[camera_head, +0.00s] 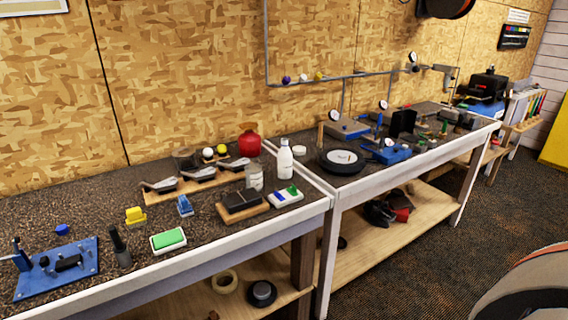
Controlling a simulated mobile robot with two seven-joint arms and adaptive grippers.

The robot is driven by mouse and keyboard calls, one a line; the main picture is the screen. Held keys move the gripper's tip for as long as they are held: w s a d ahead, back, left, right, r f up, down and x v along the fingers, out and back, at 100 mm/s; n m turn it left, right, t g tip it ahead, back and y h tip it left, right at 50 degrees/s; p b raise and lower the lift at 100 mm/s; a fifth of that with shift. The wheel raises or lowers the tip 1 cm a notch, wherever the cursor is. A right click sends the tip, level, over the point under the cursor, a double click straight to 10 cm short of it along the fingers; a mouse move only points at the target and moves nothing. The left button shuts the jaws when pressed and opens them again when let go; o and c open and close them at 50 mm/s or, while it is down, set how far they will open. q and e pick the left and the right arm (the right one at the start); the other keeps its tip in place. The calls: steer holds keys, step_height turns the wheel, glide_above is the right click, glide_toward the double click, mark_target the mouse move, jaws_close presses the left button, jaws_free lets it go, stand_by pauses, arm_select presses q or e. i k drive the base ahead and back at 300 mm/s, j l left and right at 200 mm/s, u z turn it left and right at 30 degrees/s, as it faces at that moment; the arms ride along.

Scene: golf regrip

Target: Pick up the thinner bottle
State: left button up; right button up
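A white bottle (285,160) with a narrow neck stands upright near the back right end of the left bench. A clear jar or bottle with a pale label (255,177) stands just left of it. A squat red container (249,142) stands behind them near the wall. No label is readable, so I cannot tell for sure which one is the thinner bottle; the white one is the slimmest. Neither of my grippers shows in the head view.
The left bench (215,230) also holds golf club heads (200,173) on a wooden rack, a dark block (241,200) on a wooden base, a white tray with a green item (286,195), and a blue plate fixture (58,268). The right bench holds a round dark dish (341,160).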

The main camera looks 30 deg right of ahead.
mark_target(285, 155)
steer(key=l+u, duration=0.3)
steer(key=l, duration=5.35)
steer(key=i+j, duration=0.3)
steer(key=j, duration=0.2)
